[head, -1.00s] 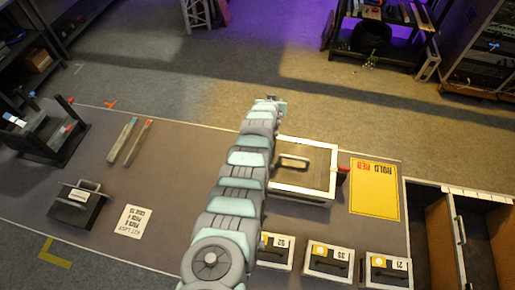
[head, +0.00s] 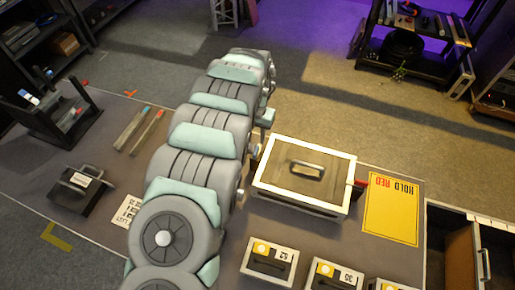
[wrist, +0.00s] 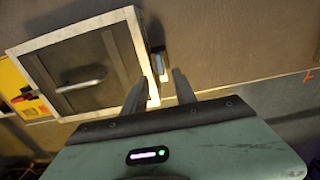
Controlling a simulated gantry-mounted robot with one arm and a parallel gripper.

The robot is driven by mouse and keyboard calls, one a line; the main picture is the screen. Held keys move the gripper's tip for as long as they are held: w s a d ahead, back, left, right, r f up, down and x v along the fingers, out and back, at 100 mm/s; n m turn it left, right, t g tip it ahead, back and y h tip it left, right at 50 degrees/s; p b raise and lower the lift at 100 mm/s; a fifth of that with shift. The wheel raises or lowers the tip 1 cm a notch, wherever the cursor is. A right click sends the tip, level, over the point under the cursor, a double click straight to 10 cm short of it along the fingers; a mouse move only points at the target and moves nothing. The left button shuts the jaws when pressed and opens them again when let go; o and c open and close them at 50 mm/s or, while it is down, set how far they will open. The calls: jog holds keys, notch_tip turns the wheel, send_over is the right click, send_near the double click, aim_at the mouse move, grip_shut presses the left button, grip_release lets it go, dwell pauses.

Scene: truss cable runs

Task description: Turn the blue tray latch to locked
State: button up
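The tray (head: 270,183) is a pale-rimmed box with a dark lid and a metal handle (head: 307,170). It lies right of my arm in the head view and at left in the wrist view (wrist: 130,22). The blue latch (wrist: 163,66) is a small light-blue-tipped piece beside the tray's edge in the wrist view. My gripper (wrist: 159,80) is open, its fingers apart and pointing toward the latch, which shows between and just beyond the tips. I cannot tell whether they touch it. A red latch (head: 359,186) is on the tray's opposite side.
A yellow "HOLD RED" card (head: 390,210) lies right of the tray. Several numbered boxes (head: 270,262) stand along the near edge. A black handled case (head: 80,193), two rods and a dark rack (head: 55,118) are at left. Table between rods and arm is clear.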

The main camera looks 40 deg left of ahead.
aim_at(256, 150)
notch_tip(256, 150, down, 8)
jog(key=shift+f, duration=0.2)
dwell(0.3)
jog(key=shift+c, duration=0.3)
grip_shut()
